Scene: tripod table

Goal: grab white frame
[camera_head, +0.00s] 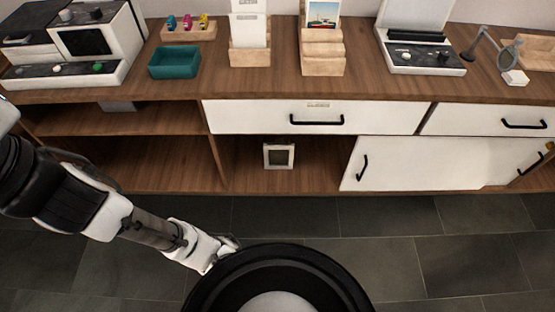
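The white frame (266,156) is small and square, with a darker grey middle. It stands upright on the lower shelf of the wooden cabinet (180,88), in the open compartment below the left white drawer. My gripper (229,243) is at the end of my arm, low and left of centre, over the floor. It is in front of the cabinet, below and left of the frame, and well apart from it. My black round base hides part of the gripper, and its fingers are too small to make out.
A white sliding door (430,164) with black handles closes the compartment right of the frame. The white drawer (260,117) above is shut. A teal tray (174,62), wooden holders and devices stand on top. The tiled floor (380,263) before the cabinet is clear.

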